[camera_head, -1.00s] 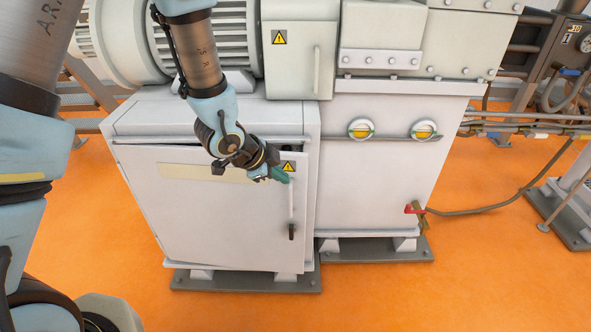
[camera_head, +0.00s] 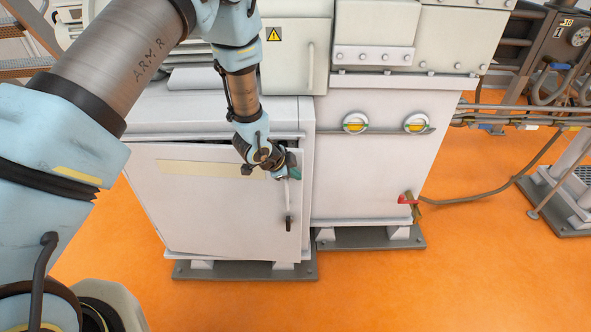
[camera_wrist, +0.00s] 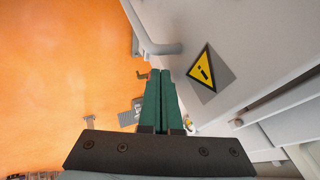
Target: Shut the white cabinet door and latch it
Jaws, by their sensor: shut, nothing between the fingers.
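The white cabinet door (camera_head: 220,215) has a beige strip and sits slightly ajar, with a dark gap along its top edge. Its white vertical handle (camera_head: 290,198) is near the right edge, with a small black latch lever (camera_head: 288,223) below it. My gripper (camera_head: 294,173) is at the door's upper right, by the handle's top. In the wrist view its green fingers (camera_wrist: 160,85) are shut together and empty. The handle (camera_wrist: 150,32) lies just beyond the tips, and the door's yellow warning sign (camera_wrist: 204,72) is right of them. Contact cannot be told.
Orange floor (camera_head: 400,290) is open in front. Machinery overhangs above.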

